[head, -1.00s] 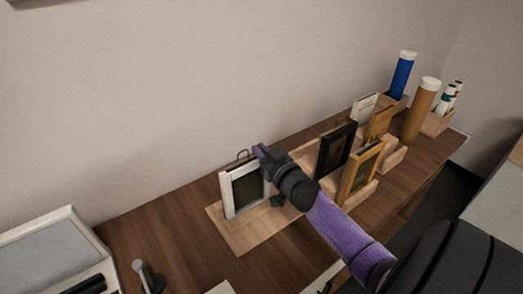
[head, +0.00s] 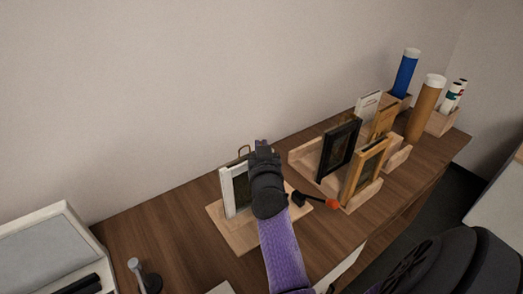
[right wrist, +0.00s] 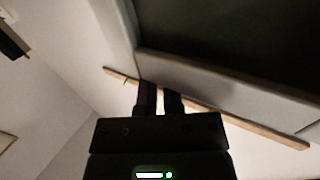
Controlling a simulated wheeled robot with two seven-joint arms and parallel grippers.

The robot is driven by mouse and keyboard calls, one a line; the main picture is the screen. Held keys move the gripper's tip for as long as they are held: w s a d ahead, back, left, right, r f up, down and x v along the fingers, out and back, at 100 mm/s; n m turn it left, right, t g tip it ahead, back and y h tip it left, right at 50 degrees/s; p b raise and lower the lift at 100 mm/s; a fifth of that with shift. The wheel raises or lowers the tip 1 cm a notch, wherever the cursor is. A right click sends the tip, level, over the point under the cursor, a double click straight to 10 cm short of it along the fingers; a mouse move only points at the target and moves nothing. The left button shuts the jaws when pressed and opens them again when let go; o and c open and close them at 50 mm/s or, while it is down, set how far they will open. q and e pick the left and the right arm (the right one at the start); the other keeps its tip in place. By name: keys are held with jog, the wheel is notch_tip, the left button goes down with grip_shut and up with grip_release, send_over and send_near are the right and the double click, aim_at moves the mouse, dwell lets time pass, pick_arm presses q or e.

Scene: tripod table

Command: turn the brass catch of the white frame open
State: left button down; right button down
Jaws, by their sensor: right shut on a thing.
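The white frame (head: 227,194) stands upright on a light wooden board (head: 237,236), with a dark panel inside its white border. A thin brass loop (head: 243,151) shows above its top edge. My right gripper (head: 262,147) is at the frame's upper right and covers much of its right side. In the right wrist view its two fingers (right wrist: 160,97) are close together at the white frame's border (right wrist: 205,84). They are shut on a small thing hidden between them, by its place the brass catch. My left gripper is not in view.
An orange-tipped black tool (head: 318,201) lies right of my gripper. A black frame (head: 340,150) and a wooden frame (head: 366,170) stand in a rack further right. Blue (head: 405,74) and brown (head: 425,108) tubes stand behind.

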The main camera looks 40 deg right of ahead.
dwell(0.3)
jog(key=c, duration=0.8)
grip_release()
